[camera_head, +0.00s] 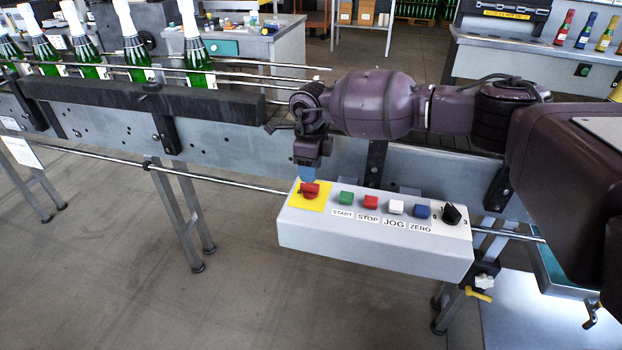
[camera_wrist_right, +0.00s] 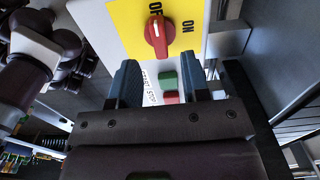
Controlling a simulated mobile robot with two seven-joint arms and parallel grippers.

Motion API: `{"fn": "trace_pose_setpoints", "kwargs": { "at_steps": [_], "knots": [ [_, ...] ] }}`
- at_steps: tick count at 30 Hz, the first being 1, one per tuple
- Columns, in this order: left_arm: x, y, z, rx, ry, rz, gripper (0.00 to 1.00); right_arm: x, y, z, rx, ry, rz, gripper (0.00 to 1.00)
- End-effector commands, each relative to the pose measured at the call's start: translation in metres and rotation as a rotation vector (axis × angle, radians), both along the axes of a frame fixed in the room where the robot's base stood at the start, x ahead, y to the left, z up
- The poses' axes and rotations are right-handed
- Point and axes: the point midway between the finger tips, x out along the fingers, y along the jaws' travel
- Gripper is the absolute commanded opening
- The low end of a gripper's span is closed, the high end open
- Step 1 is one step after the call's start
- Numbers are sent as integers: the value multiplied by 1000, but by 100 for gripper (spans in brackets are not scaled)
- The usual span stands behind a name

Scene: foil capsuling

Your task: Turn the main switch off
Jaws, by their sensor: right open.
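The main switch is a red rotary knob (camera_head: 310,189) on a yellow plate (camera_head: 300,202) at the left end of the grey control box. It also shows in the right wrist view as a red knob (camera_wrist_right: 158,37), its white mark pointing toward the word OFF; ON is printed to the right. My right gripper (camera_head: 308,174) is just over the knob in the head view. In the wrist view its two blue fingers (camera_wrist_right: 160,82) are apart, with nothing between them, and the knob lies beyond the tips. I cannot tell whether they touch it. My left gripper is not in view.
The control box (camera_head: 370,244) also carries green, red, white and blue buttons and a black selector knob (camera_head: 451,214). Behind it runs the conveyor (camera_head: 230,148) with several green bottles (camera_head: 135,52). A yellow-handled clamp (camera_head: 479,294) is below right. The floor in front is clear.

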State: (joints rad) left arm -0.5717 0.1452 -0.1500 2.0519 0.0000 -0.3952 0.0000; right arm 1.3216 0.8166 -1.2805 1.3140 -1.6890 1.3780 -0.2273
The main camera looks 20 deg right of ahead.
Motion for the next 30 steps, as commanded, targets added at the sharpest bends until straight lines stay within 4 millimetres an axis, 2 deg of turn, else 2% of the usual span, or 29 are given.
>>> {"fn": "trace_pose_setpoints", "kwargs": {
  "at_steps": [1, 6, 12, 27, 30],
  "knots": [
    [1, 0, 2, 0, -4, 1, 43, 0, 0, 13, 0, -4, 0, 43],
    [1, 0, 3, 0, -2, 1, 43, 0, 0, 40, 0, -2, 0, 43],
    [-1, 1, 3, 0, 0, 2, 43, 0, 0, 56, 0, 0, 0, 43],
    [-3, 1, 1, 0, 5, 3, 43, 0, 0, 60, 0, 1, 0, 43],
    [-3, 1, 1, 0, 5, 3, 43, -3, 4, 54, 17, 9, 2, 43]
  ]
}}
